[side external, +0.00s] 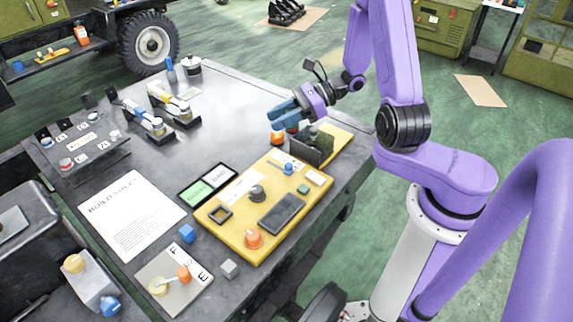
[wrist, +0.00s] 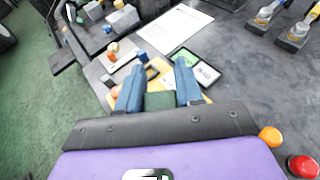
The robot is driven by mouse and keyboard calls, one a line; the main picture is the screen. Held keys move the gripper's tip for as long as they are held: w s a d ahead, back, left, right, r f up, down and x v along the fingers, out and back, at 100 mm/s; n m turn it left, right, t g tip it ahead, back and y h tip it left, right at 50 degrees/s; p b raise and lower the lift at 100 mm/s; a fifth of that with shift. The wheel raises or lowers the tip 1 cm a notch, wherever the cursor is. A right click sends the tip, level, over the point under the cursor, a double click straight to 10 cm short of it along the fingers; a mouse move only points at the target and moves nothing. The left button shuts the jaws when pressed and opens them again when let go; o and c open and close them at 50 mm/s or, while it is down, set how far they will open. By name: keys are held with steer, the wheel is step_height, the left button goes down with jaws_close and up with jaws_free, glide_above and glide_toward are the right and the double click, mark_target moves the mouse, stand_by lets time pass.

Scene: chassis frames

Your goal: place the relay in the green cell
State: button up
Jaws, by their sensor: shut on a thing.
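My gripper (side external: 279,111) is in the air above the back end of the yellow board. In the wrist view its two blue fingers (wrist: 158,82) are shut on a dark green block (wrist: 160,101), which I take to be the relay. The block is mostly hidden in the side view. A black-framed tray (side external: 208,185) lies flat on the table left of the yellow board. Its green cell (side external: 197,195) is at the left, beside a white cell (side external: 220,177). The green cell looks empty. The tray also shows beyond the right finger in the wrist view (wrist: 207,71).
The yellow board (side external: 230,228) carries several parts, including a tall dark part (side external: 312,147) under my gripper. Orange (side external: 277,138) and red knobs stand beside it. The table's middle is clear.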

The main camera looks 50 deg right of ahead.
steer(key=s+a+f+n+g+y, duration=0.1)
steer(key=s+a+f+n+g, duration=0.2)
steer(key=a, duration=0.5)
steer(key=s+a+f+n+g+y, duration=0.1)
steer(key=s+a+f+n+g, duration=0.2)
steer(key=a, duration=0.5)
steer(key=shift+s+f+n+g, duration=0.35)
steer(key=shift+f+n+g, duration=0.15)
steer(key=shift+f+g, duration=0.5)
steer(key=shift+f, duration=0.1)
glide_above(213, 222)
steer(key=f, duration=0.6)
steer(key=s+f, duration=0.1)
steer(key=f, duration=0.2)
steer(key=shift+d, duration=0.15)
steer(key=shift+w+f, duration=0.25)
steer(key=shift+f, duration=0.05)
steer(key=shift+w+f, duration=0.15)
steer(key=shift+f, duration=1.35)
steer(key=shift+f, duration=0.2)
